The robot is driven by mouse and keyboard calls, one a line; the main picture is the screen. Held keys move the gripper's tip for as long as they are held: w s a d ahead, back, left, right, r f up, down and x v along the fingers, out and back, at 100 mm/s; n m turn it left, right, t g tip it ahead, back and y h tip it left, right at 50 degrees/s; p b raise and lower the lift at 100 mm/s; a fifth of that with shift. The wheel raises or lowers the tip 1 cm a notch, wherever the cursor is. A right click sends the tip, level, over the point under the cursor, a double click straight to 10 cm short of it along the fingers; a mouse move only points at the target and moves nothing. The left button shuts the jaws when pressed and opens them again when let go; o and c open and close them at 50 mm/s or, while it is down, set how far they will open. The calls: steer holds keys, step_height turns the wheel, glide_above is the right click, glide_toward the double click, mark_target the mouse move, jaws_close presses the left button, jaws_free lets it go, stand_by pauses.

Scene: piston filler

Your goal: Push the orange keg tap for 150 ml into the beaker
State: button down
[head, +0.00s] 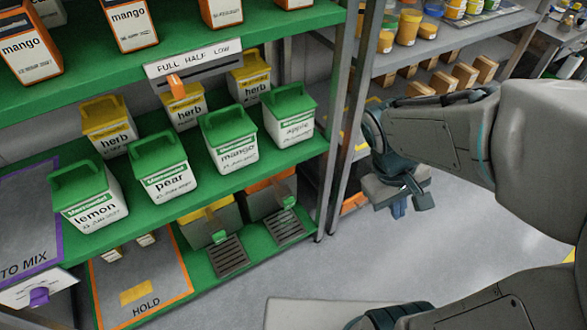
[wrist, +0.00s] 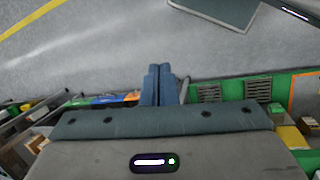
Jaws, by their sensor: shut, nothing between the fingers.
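The orange keg (head: 262,203) sits on the low green shelf, under the white tubs, at its right end. A small tap, hard to make out, is on its front above a slotted drip tray (head: 286,226). No beaker can be made out in either view. My gripper (head: 398,208) is shut and empty, over the floor to the right of the shelf post and apart from the keg. In the wrist view its blue fingers (wrist: 155,85) are together, with two drip trays (wrist: 209,93) beside them; the orange keg is not discernible there.
A yellow keg (head: 208,226) stands left of the orange one, with its own drip tray (head: 228,255). The HOLD mat (head: 146,310) lies further left. A grey shelf post (head: 346,130) stands between my gripper and the kegs. The floor (head: 350,255) in front is open.

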mark_target(290, 204)
steer(key=w+f+n+t+h+b, duration=0.2)
steer(key=w+f+n+h+b, duration=0.5)
steer(key=f, duration=0.4)
steer(key=w+f+n+t+h+b, duration=0.2)
steer(key=w+f+n+h+b, duration=0.3)
steer(key=f+n+b, duration=0.5)
steer(key=w+a+f+n+t+y+b, duration=0.2)
steer(key=a+f+n+t+y, duration=0.2)
steer(key=f+n, duration=0.3)
steer(key=w+a+f+n+t+y+b, duration=0.2)
steer(key=a+f+n+t, duration=0.4)
steer(key=f, duration=0.5)
steer(key=w+a+f+n+t+y+b, duration=0.3)
steer(key=a+f+n+t+y, duration=0.2)
steer(key=f+n, duration=0.4)
steer(key=shift+a+f+y+b, duration=0.3)
steer(key=shift+a+f+y, duration=0.15)
steer(key=shift+a, duration=0.35)
steer(key=shift+w+h, duration=0.15)
steer(key=shift+h, duration=0.1)
steer(key=w+a+b, duration=0.2)
steer(key=w+a, duration=0.3)
steer(key=w, duration=0.2)
steer(key=shift+w, duration=0.1)
